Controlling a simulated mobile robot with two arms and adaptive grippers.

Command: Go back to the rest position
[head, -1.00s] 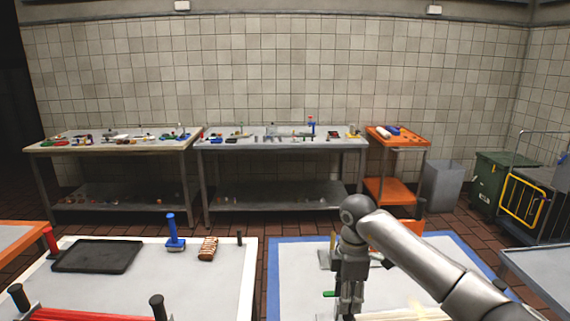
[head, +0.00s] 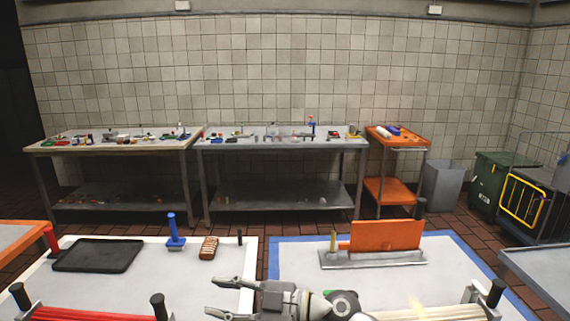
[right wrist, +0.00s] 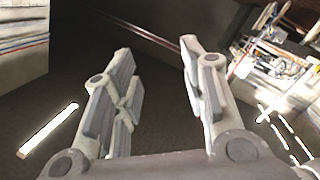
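My right gripper (head: 216,297) is low in the head view, over the gap between the two front tables, with its fingers pointing left. It is open, and the right wrist view (right wrist: 157,100) shows its two fingers apart with nothing between them. My left gripper is not in view. A brown striped sandwich-like piece (head: 209,247) lies on the white-edged table (head: 205,274), beside a blue-handled tool (head: 174,236) and a black tray (head: 97,256).
An orange panel (head: 387,235) on a grey base (head: 372,259) stands on the blue-edged table (head: 282,270). Cream strips (head: 425,313) lie in a holder at the front right, red strips (head: 105,313) at the front left. Workbenches stand along the back wall.

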